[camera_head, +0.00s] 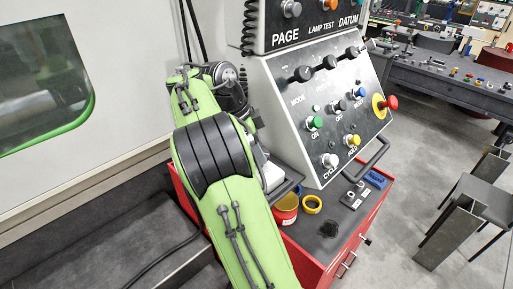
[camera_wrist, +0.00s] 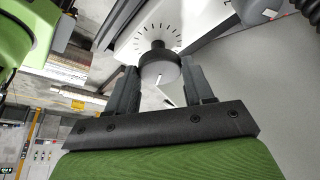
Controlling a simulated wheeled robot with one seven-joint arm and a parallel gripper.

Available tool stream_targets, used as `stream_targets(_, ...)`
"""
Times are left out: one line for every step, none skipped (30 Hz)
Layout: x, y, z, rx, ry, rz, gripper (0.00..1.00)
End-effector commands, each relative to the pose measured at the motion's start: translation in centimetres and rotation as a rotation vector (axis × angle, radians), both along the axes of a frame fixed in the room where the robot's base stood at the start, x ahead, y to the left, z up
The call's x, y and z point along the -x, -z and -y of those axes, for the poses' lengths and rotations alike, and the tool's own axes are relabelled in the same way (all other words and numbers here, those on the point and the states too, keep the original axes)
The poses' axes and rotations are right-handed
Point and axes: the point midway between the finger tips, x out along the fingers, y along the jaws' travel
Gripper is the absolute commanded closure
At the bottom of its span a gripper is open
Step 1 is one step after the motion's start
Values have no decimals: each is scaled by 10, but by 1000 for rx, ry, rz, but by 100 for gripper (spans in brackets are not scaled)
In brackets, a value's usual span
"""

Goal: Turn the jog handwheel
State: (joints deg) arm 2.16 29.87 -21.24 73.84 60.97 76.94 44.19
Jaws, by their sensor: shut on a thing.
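The jog handwheel (camera_wrist: 158,68) is a dark round knob on a short stem. It sits on a white panel face with a ring of black tick marks (camera_wrist: 157,38), seen in the wrist view. My gripper (camera_wrist: 160,75) has its two dark fingers on either side of the handwheel, shut on it. The exact contact of the fingertips is hard to make out. In the head view my green arm reaches toward the left side of the control panel (camera_head: 290,105); the gripper and handwheel cannot be made out there.
The panel carries several buttons, including a red emergency knob (camera_head: 390,102). A white machine wall with a window (camera_head: 40,75) stands left.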

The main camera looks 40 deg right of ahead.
Motion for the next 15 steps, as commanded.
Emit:
stream_targets(0, 0, 0, 2, 5, 1, 79)
stream_targets(0, 0, 0, 1, 6, 0, 79)
stream_targets(0, 0, 0, 1, 9, 0, 79)
stream_targets(0, 0, 0, 1, 9, 0, 79)
stream_targets(0, 0, 0, 1, 11, 0, 79)
stream_targets(0, 0, 0, 1, 11, 0, 79)
stream_targets(0, 0, 0, 1, 11, 0, 79)
stream_targets(0, 0, 0, 1, 11, 0, 79)
stream_targets(0, 0, 0, 1, 11, 0, 79)
stream_targets(0, 0, 0, 1, 11, 0, 79)
stream_targets(0, 0, 0, 1, 11, 0, 79)
stream_targets(0, 0, 0, 1, 11, 0, 79)
stream_targets(0, 0, 0, 1, 11, 0, 79)
stream_targets(0, 0, 0, 1, 10, -1, 47)
stream_targets(0, 0, 0, 1, 10, -1, 41)
